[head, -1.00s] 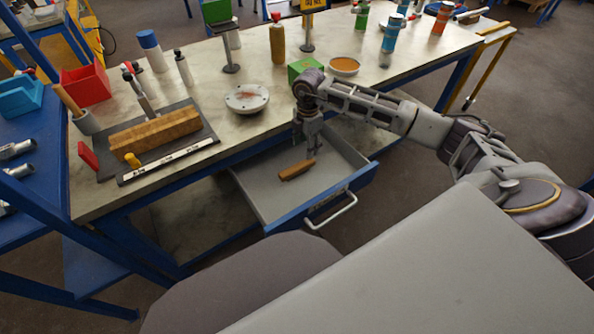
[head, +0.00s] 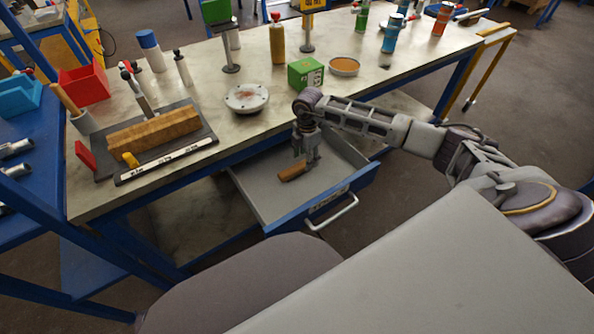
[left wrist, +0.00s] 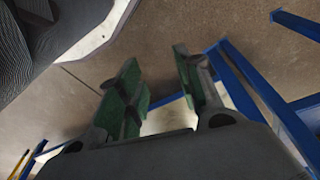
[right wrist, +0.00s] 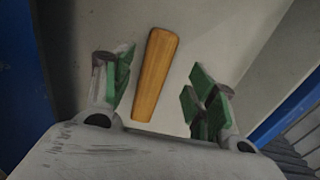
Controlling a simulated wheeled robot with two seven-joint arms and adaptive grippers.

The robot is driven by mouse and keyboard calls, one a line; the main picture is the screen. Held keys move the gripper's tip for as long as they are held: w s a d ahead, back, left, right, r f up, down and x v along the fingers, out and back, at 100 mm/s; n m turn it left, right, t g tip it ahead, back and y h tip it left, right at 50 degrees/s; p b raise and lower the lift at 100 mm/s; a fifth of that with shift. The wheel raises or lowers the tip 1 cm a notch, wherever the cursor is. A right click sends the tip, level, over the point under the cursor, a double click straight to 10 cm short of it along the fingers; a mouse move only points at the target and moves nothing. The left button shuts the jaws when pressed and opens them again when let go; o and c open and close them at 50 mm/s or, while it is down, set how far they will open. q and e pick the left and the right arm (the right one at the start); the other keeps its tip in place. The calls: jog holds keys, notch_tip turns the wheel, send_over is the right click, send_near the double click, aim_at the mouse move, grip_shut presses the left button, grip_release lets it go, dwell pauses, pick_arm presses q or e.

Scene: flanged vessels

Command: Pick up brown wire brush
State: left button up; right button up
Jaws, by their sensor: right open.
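The brown wire brush (head: 291,172) lies in the open drawer below the workbench. In the right wrist view its brown wooden handle (right wrist: 156,75) lies lengthwise between my open fingers. My right gripper (head: 312,160) points down into the drawer, just above the brush's right end. In the right wrist view the right gripper (right wrist: 162,95) is open and empty, with green pads on both sides of the handle. The brush's bristles do not show. My left gripper (left wrist: 163,85) is open and empty above the floor in the left wrist view; it is not in the head view.
The drawer (head: 262,198) has blue sides and a front handle (head: 332,214). The workbench top (head: 210,80) overhangs it. On the bench stand a flanged disc (head: 246,98), a green box (head: 305,73), a red bin (head: 85,85) and several bottles.

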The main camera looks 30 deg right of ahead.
aim_at(304, 163)
jog(key=shift+a+f, duration=0.1)
jog(key=shift+f, duration=0.35)
jog(key=f, duration=0.1)
jog(key=f+b, duration=0.1)
jog(key=f, duration=0.1)
jog(key=shift+w+a+f, duration=0.1)
jog(key=shift+w+f, duration=0.15)
jog(key=shift+f, duration=0.2)
pick_arm(q)
jog(key=shift+d+r, duration=0.2)
jog(key=shift+r, duration=0.7)
jog(key=shift+w, duration=0.2)
jog(key=shift+w+r, duration=0.1)
jog(key=shift+w, duration=0.05)
pick_arm(e)
jog(key=c, duration=1.2)
